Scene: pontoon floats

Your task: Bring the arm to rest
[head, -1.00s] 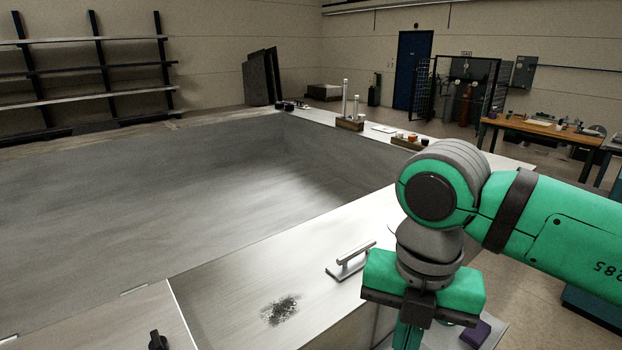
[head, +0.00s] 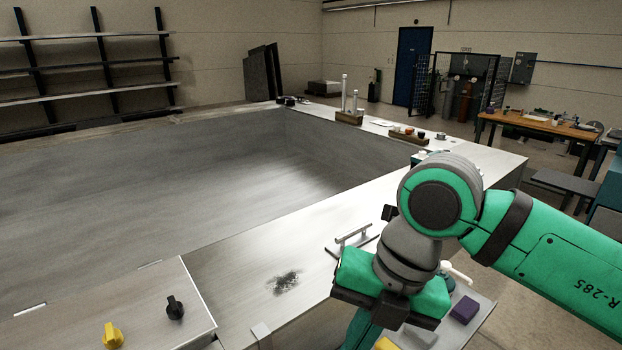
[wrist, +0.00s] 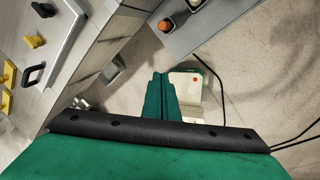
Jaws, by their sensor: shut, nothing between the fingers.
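My arm (head: 550,250), green with dark grey joints, reaches in from the right in the head view and bends down at a round joint. My gripper (head: 360,332) hangs below it, in front of the metal worktop's edge, with its tips cut off by the frame's bottom. In the wrist view the two green fingers of my gripper (wrist: 160,80) lie together with nothing between them. They point down past the side of the cabinet, above the floor and a pale box with a red dot (wrist: 194,80).
A metal worktop (head: 235,285) with a dark smudge and a bar handle (head: 352,236) lies left of my gripper. A yellow knob (head: 112,335) and a black knob (head: 174,307) stand at front left. A grey shelf with a purple block (head: 464,310) is close right of my gripper.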

